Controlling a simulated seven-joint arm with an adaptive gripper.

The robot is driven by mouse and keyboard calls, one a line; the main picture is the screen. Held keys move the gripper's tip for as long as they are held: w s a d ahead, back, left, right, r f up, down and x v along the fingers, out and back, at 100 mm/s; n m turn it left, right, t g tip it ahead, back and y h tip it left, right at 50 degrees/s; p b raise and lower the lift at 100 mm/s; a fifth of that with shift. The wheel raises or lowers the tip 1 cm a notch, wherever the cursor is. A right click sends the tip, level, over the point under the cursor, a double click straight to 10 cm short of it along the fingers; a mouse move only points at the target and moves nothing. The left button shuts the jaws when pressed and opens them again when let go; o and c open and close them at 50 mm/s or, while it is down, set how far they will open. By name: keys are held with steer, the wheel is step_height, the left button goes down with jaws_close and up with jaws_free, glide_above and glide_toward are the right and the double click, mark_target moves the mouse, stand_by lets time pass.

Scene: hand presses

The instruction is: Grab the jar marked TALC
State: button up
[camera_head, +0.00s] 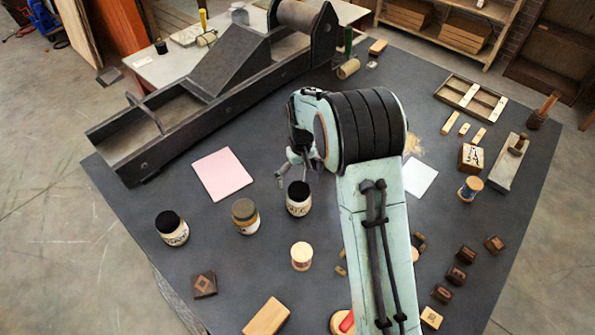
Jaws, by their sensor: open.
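Three labelled jars stand upright on the dark table. One black-lidded jar (298,207) stands just below my gripper in the picture; its label looks like it may read TALC, but the letters are too small to be sure. A second jar (246,224) with a grey-brown lid stands to its left. A third jar (173,236) with a black lid is farther left, its label also unclear. My gripper (300,174) is open, with its fingers above and behind the nearest black-lidded jar. Nothing shows between the fingers. My arm covers part of the table's middle.
A large dark metal press (210,90) lies across the back left. A pink sheet (222,174) lies behind the jars. A wooden-topped spool (301,256), a dark carved block (204,285) and a wooden block (266,317) are in front. Several small stamp blocks lie right of my arm.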

mark_target(299, 197)
steer(key=f, duration=0.7)
steer(key=shift+s+a+f, duration=0.2)
steer(key=shift+s+f, duration=0.05)
steer(key=shift+f, duration=0.15)
steer(key=c, duration=1.3)
